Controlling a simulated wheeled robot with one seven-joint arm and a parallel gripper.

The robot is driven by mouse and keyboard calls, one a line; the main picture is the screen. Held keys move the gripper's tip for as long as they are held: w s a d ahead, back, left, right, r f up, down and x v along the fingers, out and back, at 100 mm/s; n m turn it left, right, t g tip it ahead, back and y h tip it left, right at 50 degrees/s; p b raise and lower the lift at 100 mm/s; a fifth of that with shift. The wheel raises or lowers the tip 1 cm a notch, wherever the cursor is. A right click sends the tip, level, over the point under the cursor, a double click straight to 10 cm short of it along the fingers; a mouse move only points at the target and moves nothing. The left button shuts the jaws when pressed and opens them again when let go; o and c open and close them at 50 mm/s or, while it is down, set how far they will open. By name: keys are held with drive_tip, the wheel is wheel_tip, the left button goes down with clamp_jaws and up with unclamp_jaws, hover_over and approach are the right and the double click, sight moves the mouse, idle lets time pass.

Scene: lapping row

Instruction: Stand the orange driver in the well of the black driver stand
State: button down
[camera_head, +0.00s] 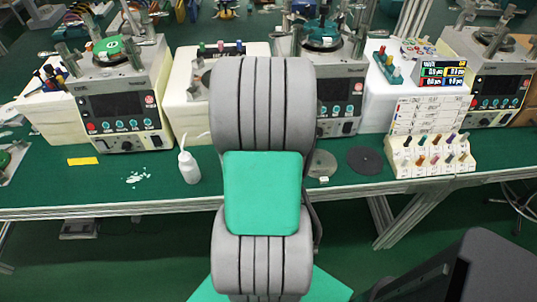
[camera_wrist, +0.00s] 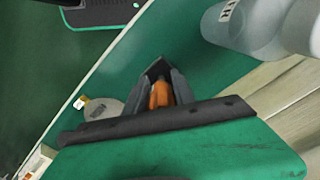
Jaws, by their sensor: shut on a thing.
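In the wrist view my gripper (camera_wrist: 160,72) is shut on the orange driver (camera_wrist: 160,96). Only a short orange part of the driver shows between the dark fingers; the rest is hidden, so I cannot tell its tilt. Green bench top shows around the fingers. In the head view my grey arm covers the middle of the bench and hides the gripper and driver. I cannot make out the black driver stand in either view; the arm may hide it.
To the right lie a grey disc (camera_head: 322,163), also in the wrist view (camera_wrist: 108,107), and a black disc (camera_head: 366,160). A white stepped rack (camera_head: 432,169) stands farther right. Lapping machines (camera_head: 124,100) line the back.

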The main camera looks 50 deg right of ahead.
drive_tip(key=c, duration=1)
unclamp_jaws()
drive_tip(key=shift+o, duration=0.2)
wheel_tip(320, 180, up, 8)
drive_tip(key=shift+f, duration=0.1)
